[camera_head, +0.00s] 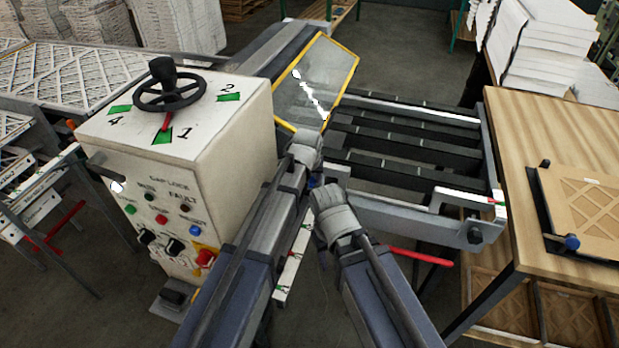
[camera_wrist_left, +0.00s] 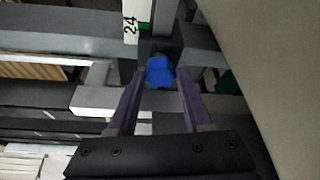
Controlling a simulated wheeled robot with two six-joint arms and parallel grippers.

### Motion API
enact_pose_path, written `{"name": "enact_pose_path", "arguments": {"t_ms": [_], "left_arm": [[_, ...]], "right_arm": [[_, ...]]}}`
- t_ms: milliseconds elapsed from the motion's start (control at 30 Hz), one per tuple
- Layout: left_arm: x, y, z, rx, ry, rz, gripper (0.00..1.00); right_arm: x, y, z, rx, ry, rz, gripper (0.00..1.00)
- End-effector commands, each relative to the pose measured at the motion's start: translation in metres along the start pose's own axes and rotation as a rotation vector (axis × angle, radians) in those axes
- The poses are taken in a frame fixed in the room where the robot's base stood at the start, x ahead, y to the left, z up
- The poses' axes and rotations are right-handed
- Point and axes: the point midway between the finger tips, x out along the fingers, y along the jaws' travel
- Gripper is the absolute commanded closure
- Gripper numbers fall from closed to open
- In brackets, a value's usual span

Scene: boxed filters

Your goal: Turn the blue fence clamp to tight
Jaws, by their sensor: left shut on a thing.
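The blue fence clamp (camera_wrist_left: 160,72) is a small blue knob on a grey rail, beside a white scale strip marked 24 (camera_wrist_left: 131,25). It sits between the two finger ends of my left gripper (camera_wrist_left: 155,78), which is shut on it. In the head view, a bit of blue (camera_head: 312,182) shows between my two arms, and my left gripper (camera_head: 306,158) mostly hides what it holds. I cannot read the clamp's setting. My right gripper (camera_head: 326,198) is close by on the right; its fingers are not clear.
A white control cabinet (camera_head: 225,150) with a handwheel (camera_head: 169,90) stands at left. A yellow-edged clear guard (camera_head: 320,75) and dark slatted rails (camera_head: 400,140) lie beyond. A red handle (camera_head: 420,256) sticks out right of my right arm. A wooden bench (camera_head: 530,120) stands right.

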Motion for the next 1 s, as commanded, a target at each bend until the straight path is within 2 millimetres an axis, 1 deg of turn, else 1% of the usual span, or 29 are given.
{"name": "enact_pose_path", "arguments": {"t_ms": [133,400,567,800,833,1000], "left_arm": [[0.0001,-0.0010,0.0002,0.043,-0.001,0.019,1.00],[0.0002,-0.0019,0.0000,0.213,-0.001,0.089,1.00],[0.0001,-0.0019,0.0000,0.247,0.000,0.102,1.00],[0.0001,-0.0017,0.0000,0.248,0.000,0.102,1.00],[0.0001,-0.0017,0.0000,0.247,0.000,0.102,0.48],[0.0001,-0.0016,-0.0001,0.247,0.000,0.102,0.29]], "right_arm": [[0.0000,0.0000,0.0000,0.000,0.000,0.000,0.50],[0.0000,0.0000,0.0000,0.000,0.000,0.000,0.50],[0.0001,0.0000,0.0000,0.000,0.000,0.000,0.50],[0.0001,0.0000,0.0000,0.000,0.000,0.000,0.50],[0.0001,0.0000,0.0000,0.000,0.000,0.000,0.50],[0.0000,0.0000,0.0000,0.000,0.000,0.000,0.50]]}}
